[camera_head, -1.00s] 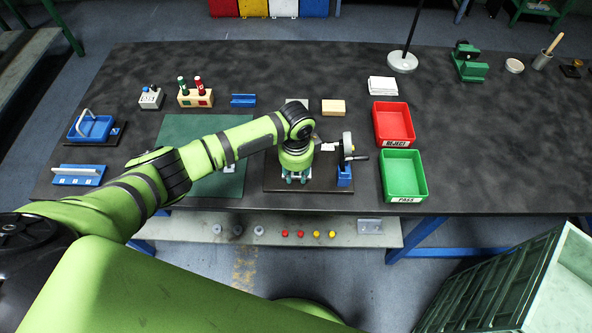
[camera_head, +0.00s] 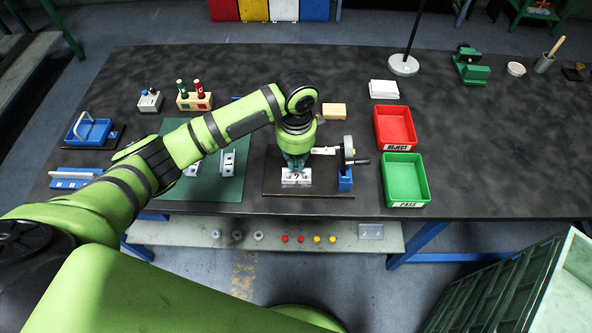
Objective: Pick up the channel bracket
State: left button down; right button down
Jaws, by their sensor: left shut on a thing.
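A silver channel bracket (camera_head: 296,178) with a dark hole in its face shows at the front of the dark plate under my left arm. My left gripper (camera_head: 295,167) points down and is shut on the bracket; the wrist hides part of the fingers. I cannot tell whether the bracket touches the plate. Two more silver channel pieces (camera_head: 228,162) lie on the green mat to the left, one partly behind my arm. My right gripper is not in view.
A gauge fixture (camera_head: 347,152) with a blue block (camera_head: 345,180) stands right of the gripper. A red REJECT tray (camera_head: 396,147) and a green PASS tray (camera_head: 408,205) stand farther right. A tan block (camera_head: 334,110) lies behind.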

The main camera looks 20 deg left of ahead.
pick_arm(q)
jog(key=shift+r, duration=0.7)
jog(key=shift+c, duration=2)
grip_release()
notch_tip(320, 180, up, 11)
send_over(296, 184)
jog(key=shift+r, duration=0.15)
jog(key=shift+f+b, duration=0.3)
jog(key=c, duration=0.7)
notch_tip(296, 184, down, 4)
jog(key=shift+d+r+b, duration=0.1)
jog(key=shift+b, duration=0.7)
jog(key=c, duration=0.6)
notch_tip(296, 184, down, 11)
jog(key=b, duration=0.2)
jog(key=shift+w+r+b, duration=0.15)
jog(key=shift+r+b, duration=0.05)
jog(key=shift+b, duration=0.2)
jog(key=shift+f+p, duration=0.4)
jog(key=shift+f, duration=0.35)
jog(key=shift+f+p, duration=0.5)
jog(key=shift+f, duration=1.95)
